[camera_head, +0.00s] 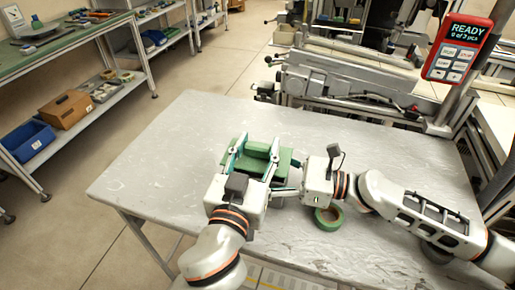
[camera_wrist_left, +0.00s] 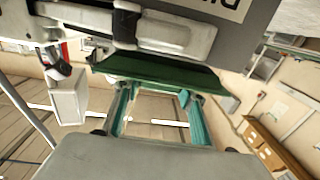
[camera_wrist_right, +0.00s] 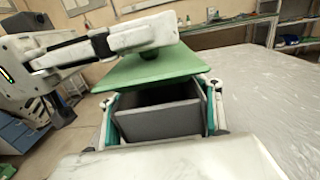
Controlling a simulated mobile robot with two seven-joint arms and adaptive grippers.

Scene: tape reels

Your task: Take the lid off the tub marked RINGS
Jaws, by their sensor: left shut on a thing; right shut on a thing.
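The grey tub (camera_wrist_right: 160,122) stands on the table; its dark open inside shows below the lid in the right wrist view. Part of a white label (camera_wrist_left: 222,7) shows upside down on the tub in the left wrist view, cut by the frame edge. The green lid (camera_wrist_right: 150,69) is above the tub's rim, with a visible gap. My left gripper (camera_head: 256,153) is shut on the lid's raised green handle (camera_head: 257,147). My right gripper (camera_wrist_right: 162,108) is shut on the tub, one finger on each side. The lid hides most of the tub in the head view.
A green tape reel (camera_head: 328,218) lies on the table (camera_head: 150,160) beside my right gripper. A grey round thing (camera_head: 437,254) lies partly under my right arm. A red device (camera_head: 458,48) reads READY at the back right. The table's left side is clear.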

